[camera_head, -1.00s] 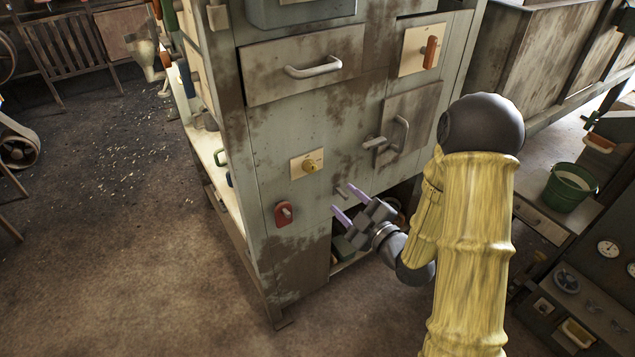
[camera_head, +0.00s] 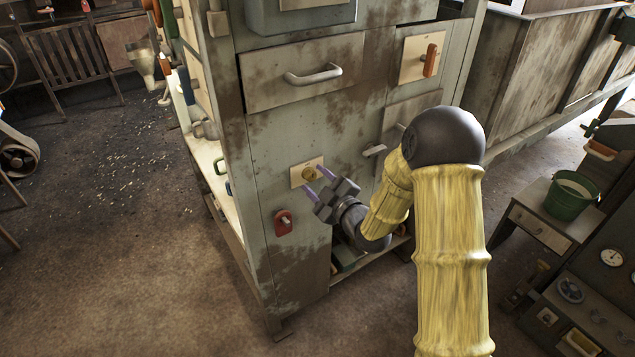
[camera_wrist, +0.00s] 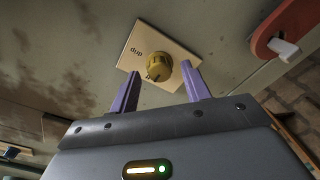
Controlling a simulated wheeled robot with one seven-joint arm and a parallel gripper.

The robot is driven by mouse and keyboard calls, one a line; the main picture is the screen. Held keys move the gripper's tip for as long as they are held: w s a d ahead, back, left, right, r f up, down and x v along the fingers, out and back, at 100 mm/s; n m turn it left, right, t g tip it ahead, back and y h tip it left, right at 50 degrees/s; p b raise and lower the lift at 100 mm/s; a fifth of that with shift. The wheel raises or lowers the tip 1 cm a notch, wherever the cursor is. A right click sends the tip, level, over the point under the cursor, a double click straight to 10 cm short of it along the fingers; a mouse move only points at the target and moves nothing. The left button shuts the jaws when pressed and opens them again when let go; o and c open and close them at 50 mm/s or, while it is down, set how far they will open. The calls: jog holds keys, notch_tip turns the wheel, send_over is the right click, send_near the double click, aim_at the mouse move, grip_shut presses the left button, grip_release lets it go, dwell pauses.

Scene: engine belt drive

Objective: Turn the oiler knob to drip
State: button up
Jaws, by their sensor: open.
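The oiler knob (camera_head: 309,174) is a small yellow-brass knob on a cream plate (camera_head: 298,183) on the cabinet front. In the wrist view the knob (camera_wrist: 158,66) sits on the plate (camera_wrist: 186,48), with the word "drip" readable on the plate's left part. My gripper (camera_head: 317,180) is open, with purple fingers pointing at the plate. In the wrist view my gripper (camera_wrist: 160,88) has one finger on each side below the knob, which lies just beyond the fingertips. The fingers hold nothing, and I cannot tell whether a tip touches the knob.
A red plate with a pale switch (camera_head: 284,221) is below the knob, and also at upper right in the wrist view (camera_wrist: 284,45). A drawer with a handle (camera_head: 313,76) is above. An orange-handled lever (camera_head: 431,60) and a small door (camera_head: 404,112) are to the right.

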jog(key=shift+c, duration=0.2)
jog(key=c, duration=0.9)
jog(key=shift+c, duration=0.2)
jog(key=shift+m, duration=0.3)
jog(key=m, duration=0.3)
jog(key=shift+f+b, duration=0.1)
jog(key=shift+b, duration=0.3)
jog(key=m, duration=0.5)
jog(key=m+p, duration=0.1)
jog(key=m, duration=0.4)
jog(key=shift+m, duration=0.3)
jog(key=m+p, duration=0.1)
jog(key=m, duration=0.3)
jog(key=shift+t+p, duration=0.3)
